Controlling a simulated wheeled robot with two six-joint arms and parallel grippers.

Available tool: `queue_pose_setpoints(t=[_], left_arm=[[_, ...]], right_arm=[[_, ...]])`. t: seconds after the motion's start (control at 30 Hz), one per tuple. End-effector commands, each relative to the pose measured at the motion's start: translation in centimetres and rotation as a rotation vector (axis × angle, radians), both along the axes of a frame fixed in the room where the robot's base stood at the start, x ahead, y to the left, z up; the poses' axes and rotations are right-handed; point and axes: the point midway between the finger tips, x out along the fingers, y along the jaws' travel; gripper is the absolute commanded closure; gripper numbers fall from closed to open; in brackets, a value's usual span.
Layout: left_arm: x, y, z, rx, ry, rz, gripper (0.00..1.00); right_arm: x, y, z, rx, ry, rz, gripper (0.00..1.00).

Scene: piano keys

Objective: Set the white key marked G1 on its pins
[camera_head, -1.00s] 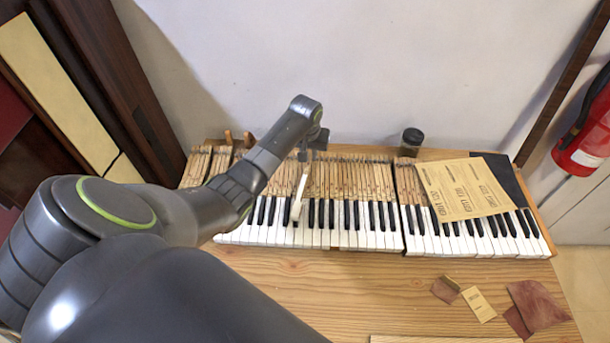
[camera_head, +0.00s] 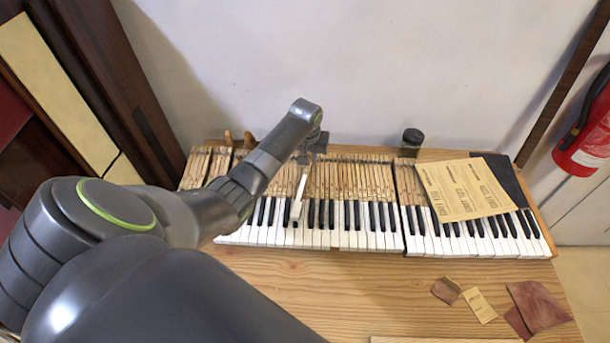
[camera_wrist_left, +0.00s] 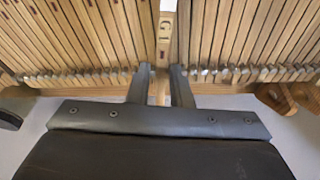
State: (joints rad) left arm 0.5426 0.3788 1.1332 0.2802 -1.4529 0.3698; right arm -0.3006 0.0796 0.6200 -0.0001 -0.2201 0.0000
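The white key marked G1 (camera_head: 300,196) is a long wooden stick with a white front, held above the keyboard (camera_head: 345,230) at its left part. Its front end shows over the neighbouring keys and looks raised above them. My left gripper (camera_head: 305,157) is at the key's rear end, over the back of the keyboard. In the left wrist view, the left gripper (camera_wrist_left: 161,82) has the key's wooden stick (camera_wrist_left: 165,48) between its fingers, with the G1 mark facing up. The pins under the key are hidden. My right gripper is out of view.
Neighbouring key sticks (camera_wrist_left: 95,40) stand close on both sides. A dark jar (camera_head: 411,142) stands behind the keyboard. The table front (camera_head: 330,290) is largely clear.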

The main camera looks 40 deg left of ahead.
Motion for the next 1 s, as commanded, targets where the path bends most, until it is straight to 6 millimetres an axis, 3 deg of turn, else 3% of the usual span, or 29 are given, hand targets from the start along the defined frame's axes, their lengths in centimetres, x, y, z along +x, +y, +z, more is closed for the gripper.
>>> queue_pose_setpoints(t=[0.67, 0.8, 1.0], left_arm=[[0.00, -0.01, -0.86, 0.000, 0.000, 0.000, 0.81], [-0.01, -0.01, -0.85, 0.000, 0.000, 0.000, 0.98], [0.01, -0.01, -0.80, 0.000, -0.001, 0.000, 1.00]], right_arm=[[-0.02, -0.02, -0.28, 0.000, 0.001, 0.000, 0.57], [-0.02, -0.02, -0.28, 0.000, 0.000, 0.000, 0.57], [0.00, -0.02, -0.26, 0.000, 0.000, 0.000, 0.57]])
